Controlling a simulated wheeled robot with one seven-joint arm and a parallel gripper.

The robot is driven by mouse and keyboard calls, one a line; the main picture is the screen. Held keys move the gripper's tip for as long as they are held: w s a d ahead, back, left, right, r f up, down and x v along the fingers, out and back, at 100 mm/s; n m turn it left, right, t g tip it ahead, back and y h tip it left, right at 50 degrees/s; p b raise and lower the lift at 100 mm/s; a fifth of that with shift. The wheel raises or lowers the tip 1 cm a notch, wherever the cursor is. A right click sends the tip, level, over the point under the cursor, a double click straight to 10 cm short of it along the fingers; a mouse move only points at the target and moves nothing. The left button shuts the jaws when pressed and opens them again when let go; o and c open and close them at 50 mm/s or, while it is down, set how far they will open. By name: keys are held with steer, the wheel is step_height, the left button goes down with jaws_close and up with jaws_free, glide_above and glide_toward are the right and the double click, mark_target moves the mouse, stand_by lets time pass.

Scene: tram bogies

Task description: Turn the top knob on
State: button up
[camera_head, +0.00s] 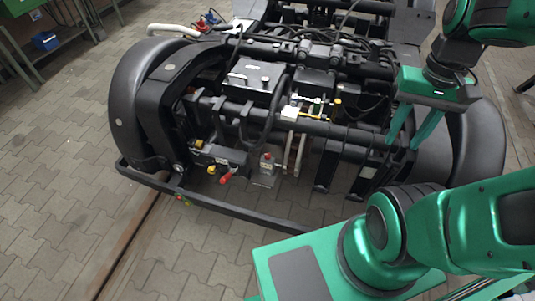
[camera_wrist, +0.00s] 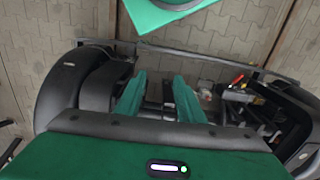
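The bogie (camera_head: 320,130) carries several small coloured fittings, and I cannot tell for certain which is the top knob. A grey box with a small red part on top (camera_head: 267,168) stands low at its front. A red fitting (camera_head: 225,178) with yellow beside it sits left of that box; the red fitting also shows in the wrist view (camera_wrist: 238,79). A yellow fitting (camera_head: 337,102) sits higher, near the middle. My gripper (camera_head: 403,143) is open and empty, fingers pointing down above the right side of the bogie, apart from these fittings. In the wrist view its green fingers (camera_wrist: 158,95) are spread.
Black wheels stand at the bogie's left (camera_head: 140,100) and right (camera_head: 478,145). A dark bar (camera_head: 215,208) runs along the front, near a rail (camera_head: 125,240). Cables cross the top. Paved floor (camera_head: 60,150) is clear at the left. A green bench (camera_head: 40,35) stands at the back left.

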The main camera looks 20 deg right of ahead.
steer(key=shift+o, duration=0.6)
steer(key=shift+s+r, duration=0.1)
steer(key=shift+r, duration=0.1)
steer(key=n+t+h, duration=0.2)
steer(key=t, duration=0.2)
glide_above(267, 154)
steer(key=s+a, duration=0.2)
steer(key=s, duration=0.3)
step_height(267, 154, down, 48)
steer(key=x, duration=1)
steer(key=shift+w+d+f, duration=0.15)
steer(key=shift+w+d, duration=0.05)
steer(key=shift+w, duration=0.3)
